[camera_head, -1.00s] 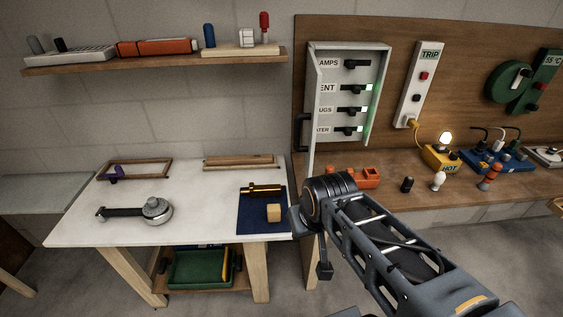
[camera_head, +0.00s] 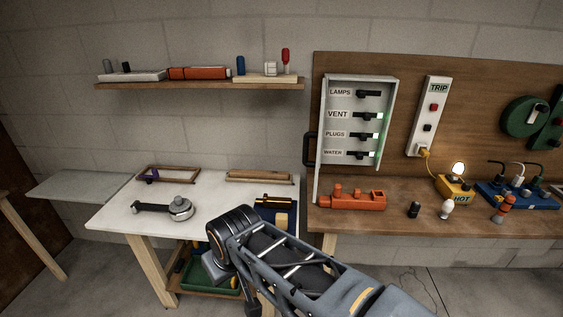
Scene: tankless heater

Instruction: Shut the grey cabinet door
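The grey cabinet (camera_head: 385,95) is on the brown wooden board, with rows of black switches labelled LAMPS, VENT, PLUGS and WATER inside. Its grey door (camera_head: 319,160) stands open at the cabinet's left side, seen nearly edge-on and swung out towards me. The black door handle (camera_head: 307,149) is on the door's outer, left face. My gripper (camera_head: 222,272) is low, in front of the white table, to the left of and below the door and apart from it. My own wrist and arm partly cover it, so its fingers cannot be made out.
An orange tool-like block (camera_head: 352,200) sits on the bench below the door. A white table (camera_head: 115,212) holds a grey round tool (camera_head: 180,207). A lit lamp on a yellow box (camera_head: 455,183) stands right. A wooden shelf (camera_head: 200,86) hangs left.

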